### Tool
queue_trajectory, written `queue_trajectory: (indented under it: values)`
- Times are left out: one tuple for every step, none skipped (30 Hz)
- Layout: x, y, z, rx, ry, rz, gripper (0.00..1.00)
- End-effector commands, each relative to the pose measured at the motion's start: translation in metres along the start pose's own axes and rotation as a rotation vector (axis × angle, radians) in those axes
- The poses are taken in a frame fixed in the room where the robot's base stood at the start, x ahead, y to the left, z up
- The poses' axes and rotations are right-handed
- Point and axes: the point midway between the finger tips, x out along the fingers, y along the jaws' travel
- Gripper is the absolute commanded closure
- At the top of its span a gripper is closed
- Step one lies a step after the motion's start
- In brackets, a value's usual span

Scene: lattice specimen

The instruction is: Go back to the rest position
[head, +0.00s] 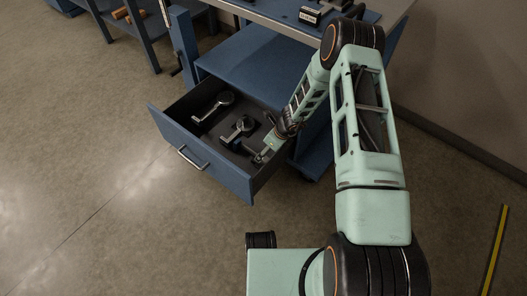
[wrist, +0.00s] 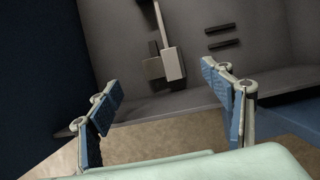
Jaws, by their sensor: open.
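My gripper (head: 262,154) reaches down over the right part of an open blue drawer (head: 209,152), beside the dark tools lying in it. In the wrist view my gripper (wrist: 158,95) is open, its two blue-padded fingers wide apart with nothing between them. Ahead of the fingers a grey block-ended tool (wrist: 172,64) lies on the drawer's grey floor. My pale green arm comes in from the right and hides the drawer's right rear corner in the head view.
The drawer sits under a blue workbench (head: 262,55), whose top (head: 285,12) carries a small device. The drawer front has a metal handle (head: 191,159). Open floor (head: 110,210) lies at left. A wall is at right, with a yellow strip (head: 494,250) on the floor.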

Motion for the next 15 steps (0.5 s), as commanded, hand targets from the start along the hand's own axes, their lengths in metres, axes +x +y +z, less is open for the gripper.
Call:
queue_trajectory:
  values:
    - [-0.009,-0.001,0.001,0.000,-0.001,-0.002,0.27]
    - [-0.012,-0.001,0.001,0.000,0.000,-0.001,0.27]
    - [-0.015,0.000,0.000,0.000,0.000,0.000,0.27]
    - [-0.017,0.000,0.000,-0.001,0.000,0.000,0.27]
    - [-0.018,0.000,0.000,-0.001,0.000,0.000,0.27]
    - [-0.020,0.000,0.001,-0.001,0.000,-0.001,0.27]
    - [-0.021,0.000,0.000,-0.001,0.000,-0.001,0.27]
    - [-0.021,0.000,0.000,-0.001,0.000,-0.001,0.27]
    - [-0.021,0.000,0.000,-0.001,0.000,0.000,0.27]
    - [-0.021,0.000,0.000,-0.001,0.000,0.000,0.27]
    - [-0.021,0.000,0.000,-0.001,0.000,0.000,0.27]
    - [-0.021,0.000,0.000,-0.001,0.000,0.000,0.27]
    - [-0.021,0.000,0.000,-0.001,0.000,0.000,0.27]
    - [-0.021,0.000,0.000,-0.001,0.000,0.000,0.27]
    - [-0.021,0.000,0.000,-0.001,0.000,0.000,0.27]
